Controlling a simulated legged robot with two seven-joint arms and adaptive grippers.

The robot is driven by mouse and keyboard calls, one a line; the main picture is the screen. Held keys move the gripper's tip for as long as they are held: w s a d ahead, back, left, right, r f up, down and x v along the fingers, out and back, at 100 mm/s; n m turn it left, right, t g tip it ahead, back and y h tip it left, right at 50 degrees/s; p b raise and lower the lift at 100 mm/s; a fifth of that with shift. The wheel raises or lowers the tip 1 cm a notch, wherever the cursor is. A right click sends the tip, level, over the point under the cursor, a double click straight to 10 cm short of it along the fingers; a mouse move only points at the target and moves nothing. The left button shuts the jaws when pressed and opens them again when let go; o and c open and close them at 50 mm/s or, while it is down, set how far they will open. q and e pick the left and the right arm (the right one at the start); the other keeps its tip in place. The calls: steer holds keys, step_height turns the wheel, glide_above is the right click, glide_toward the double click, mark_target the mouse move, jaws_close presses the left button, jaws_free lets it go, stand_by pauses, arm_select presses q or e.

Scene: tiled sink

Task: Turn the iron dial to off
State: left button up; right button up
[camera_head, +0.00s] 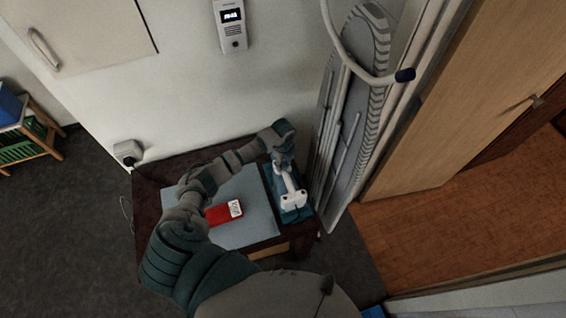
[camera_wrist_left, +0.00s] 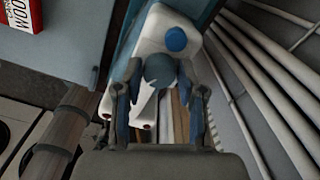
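The iron (camera_head: 292,197) is white and blue and sits on the right side of the small dark table, beside the ironing board. In the left wrist view the iron's white body (camera_wrist_left: 155,28) has a round blue button (camera_wrist_left: 176,38). A round grey-blue knob, which looks like the dial (camera_wrist_left: 160,68), is nearer to me. My left gripper (camera_head: 281,162) is over the iron's far end. In the wrist view its two fingers (camera_wrist_left: 161,84) are apart, one on each side of the knob. I cannot tell whether they touch it. My right gripper is not in view.
A grey-blue mat (camera_head: 248,232) covers much of the table, with a red and white box (camera_head: 224,212) on it. The folded ironing board (camera_head: 350,110) leans upright close on the right. A wall stands behind, with a socket (camera_head: 128,152) and a panel (camera_head: 231,22).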

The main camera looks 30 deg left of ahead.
mark_target(283, 164)
arm_select(q)
steer(key=shift+o, duration=1.1)
step_height(283, 164, up, 12)
steer(key=shift+f, duration=0.1)
